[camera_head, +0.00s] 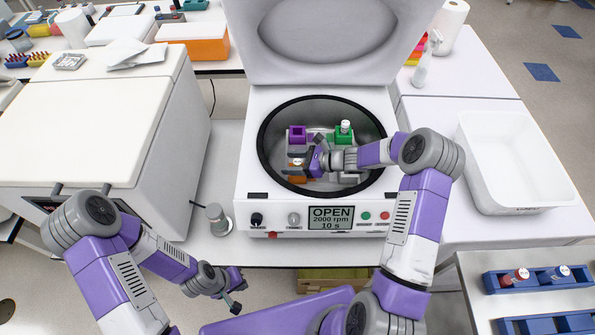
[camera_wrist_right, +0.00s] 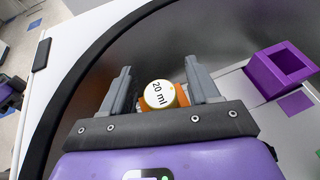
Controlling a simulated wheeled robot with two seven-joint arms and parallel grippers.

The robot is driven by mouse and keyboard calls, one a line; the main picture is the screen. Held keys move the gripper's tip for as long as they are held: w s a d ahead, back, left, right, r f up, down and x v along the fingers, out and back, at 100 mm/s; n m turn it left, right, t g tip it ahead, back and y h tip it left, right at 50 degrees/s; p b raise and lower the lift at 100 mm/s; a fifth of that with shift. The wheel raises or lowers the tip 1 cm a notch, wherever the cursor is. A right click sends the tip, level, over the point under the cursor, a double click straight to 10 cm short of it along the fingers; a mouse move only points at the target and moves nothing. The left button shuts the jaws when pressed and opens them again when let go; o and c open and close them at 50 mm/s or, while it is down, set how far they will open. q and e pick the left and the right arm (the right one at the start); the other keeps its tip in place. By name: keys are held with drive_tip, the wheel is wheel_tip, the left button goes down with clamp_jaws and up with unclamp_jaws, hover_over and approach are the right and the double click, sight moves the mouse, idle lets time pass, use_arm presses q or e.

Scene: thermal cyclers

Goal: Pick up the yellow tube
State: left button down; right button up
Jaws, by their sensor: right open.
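A tube with a yellow-rimmed cap marked "20 ml" (camera_wrist_right: 160,93) stands in an orange holder (camera_wrist_right: 183,97) inside the open centrifuge bowl. In the right wrist view the cap lies between the two fingers of my right gripper (camera_wrist_right: 157,78), with a visible gap at the left finger; the tube body is hidden. In the head view my right gripper (camera_head: 297,162) reaches into the bowl from the right, over the orange holder at the left. My left gripper (camera_head: 235,296) is open and empty, low in front of the bench.
The centrifuge (camera_head: 254,120) has its lid (camera_head: 325,65) raised. Its bowl also holds a purple holder (camera_head: 297,134) and a green holder (camera_head: 343,138) with a white-capped tube (camera_head: 345,126). A white bin (camera_head: 520,195) stands right, above blue racks (camera_head: 540,279).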

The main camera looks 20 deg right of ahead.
drive_tip(key=c, duration=1)
drive_tip(key=shift+c, duration=0.2)
